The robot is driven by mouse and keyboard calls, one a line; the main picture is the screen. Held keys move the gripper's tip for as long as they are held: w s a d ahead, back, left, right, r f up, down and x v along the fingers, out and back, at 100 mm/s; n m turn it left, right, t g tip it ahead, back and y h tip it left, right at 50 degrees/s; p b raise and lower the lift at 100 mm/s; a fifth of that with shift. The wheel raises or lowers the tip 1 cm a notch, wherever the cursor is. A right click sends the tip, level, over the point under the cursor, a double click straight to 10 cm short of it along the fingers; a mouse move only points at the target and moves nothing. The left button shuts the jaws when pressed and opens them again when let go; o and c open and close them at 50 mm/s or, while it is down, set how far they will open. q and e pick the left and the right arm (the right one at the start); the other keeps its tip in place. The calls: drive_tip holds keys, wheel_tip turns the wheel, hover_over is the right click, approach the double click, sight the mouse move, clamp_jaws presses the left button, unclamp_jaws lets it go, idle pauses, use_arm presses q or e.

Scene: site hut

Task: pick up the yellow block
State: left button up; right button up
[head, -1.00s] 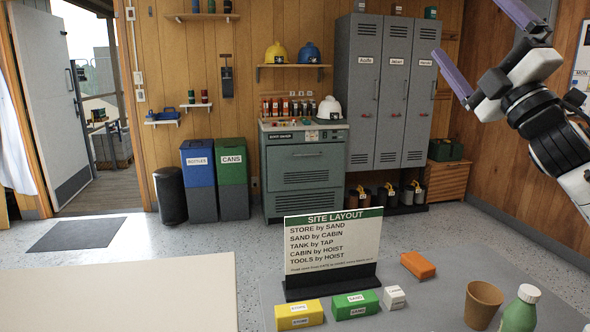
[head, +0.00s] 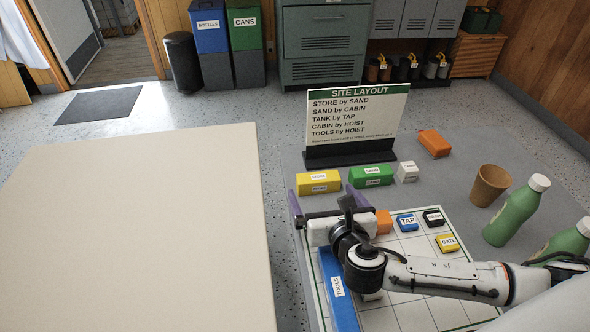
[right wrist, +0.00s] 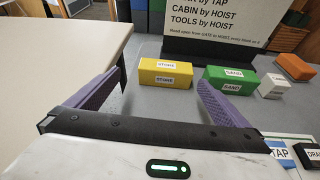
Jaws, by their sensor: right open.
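The yellow block (head: 318,183), labelled STORE, lies on the grey table in front of the sign, left of the green SAND block (head: 371,176). My right gripper (head: 324,198) is open and empty, with its purple fingers pointing at the yellow block from the near side. In the right wrist view the yellow block (right wrist: 165,73) shows between the fingertips, apart from them and farther off. A smaller yellow block labelled GATE (head: 447,243) sits on the white grid board (head: 408,310). My left gripper is not in view.
The SITE LAYOUT sign (head: 356,120) stands just behind the yellow block. A white block (head: 407,172), an orange block (head: 434,144), a brown cup (head: 489,186) and green bottles (head: 516,210) are to the right. A bare pale tabletop (head: 140,240) is at left.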

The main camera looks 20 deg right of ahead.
sight(320, 185)
drive_tip(key=shift+s+d+f+h, duration=0.15)
drive_tip(key=shift+d+f+h, duration=0.15)
drive_tip(key=shift+d+f, duration=0.2)
drive_tip(key=w, duration=0.1)
drive_tip(key=w+f, duration=0.1)
drive_tip(key=w, duration=0.1)
drive_tip(key=shift+w+d+f+g+b, duration=0.1)
drive_tip(key=shift+d+f+g+b, duration=0.05)
drive_tip(key=shift+d+g+b, duration=0.2)
drive_tip(key=x, duration=0.5)
drive_tip(key=shift+w, duration=0.4)
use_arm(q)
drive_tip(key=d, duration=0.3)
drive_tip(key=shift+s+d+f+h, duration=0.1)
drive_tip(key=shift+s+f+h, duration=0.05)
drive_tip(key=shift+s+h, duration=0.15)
